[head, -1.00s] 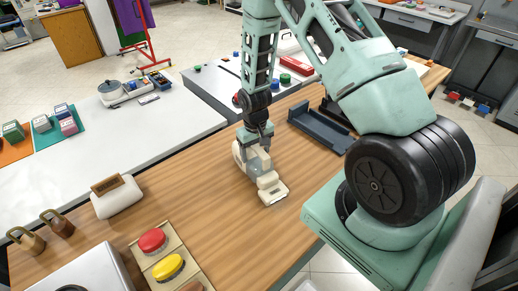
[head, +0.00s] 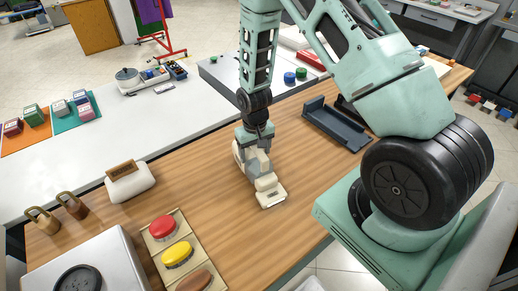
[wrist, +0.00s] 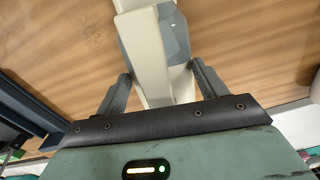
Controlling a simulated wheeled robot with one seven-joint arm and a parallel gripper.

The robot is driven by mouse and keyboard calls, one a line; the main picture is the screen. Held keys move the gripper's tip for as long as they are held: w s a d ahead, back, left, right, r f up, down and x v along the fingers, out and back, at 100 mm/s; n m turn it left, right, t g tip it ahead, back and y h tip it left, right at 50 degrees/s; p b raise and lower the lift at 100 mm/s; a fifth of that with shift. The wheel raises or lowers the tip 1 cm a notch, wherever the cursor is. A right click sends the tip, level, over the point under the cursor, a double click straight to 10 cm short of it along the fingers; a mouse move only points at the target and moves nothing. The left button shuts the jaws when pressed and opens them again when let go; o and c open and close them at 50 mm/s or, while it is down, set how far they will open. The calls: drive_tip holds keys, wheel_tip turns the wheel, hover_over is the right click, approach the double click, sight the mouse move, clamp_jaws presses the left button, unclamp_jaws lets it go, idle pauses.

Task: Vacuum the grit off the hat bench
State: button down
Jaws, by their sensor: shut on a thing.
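My gripper (head: 256,146) points down and is shut on a cream and grey hand vacuum (head: 268,188). The vacuum is on or just above the wooden hat bench (head: 205,195), its nozzle toward the front right; a small gap cannot be ruled out. In the wrist view, the vacuum (wrist: 142,45) lies between the two dark fingers of my gripper (wrist: 163,88). A faint darker speckled patch, possibly grit (wrist: 88,27), shows on the bench there, left of the vacuum. No grit can be made out in the head view.
A dark blue tray (head: 335,124) stands behind and right of the vacuum. Bare wood lies between these and the vacuum.

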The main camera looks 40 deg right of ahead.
sight(247, 162)
drive_tip(key=shift+a, duration=1.75)
drive_tip(key=shift+w+d, duration=0.1)
drive_tip(key=shift+w, duration=1)
drive_tip(key=shift+d, duration=2.3)
drive_tip(key=d, duration=1.2)
drive_tip(key=shift+d+b, duration=0.35)
drive_tip(key=shift+b, duration=0.1)
drive_tip(key=shift+s, duration=0.1)
wheel_tip(247, 162, up, 6)
drive_tip(key=p, duration=0.4)
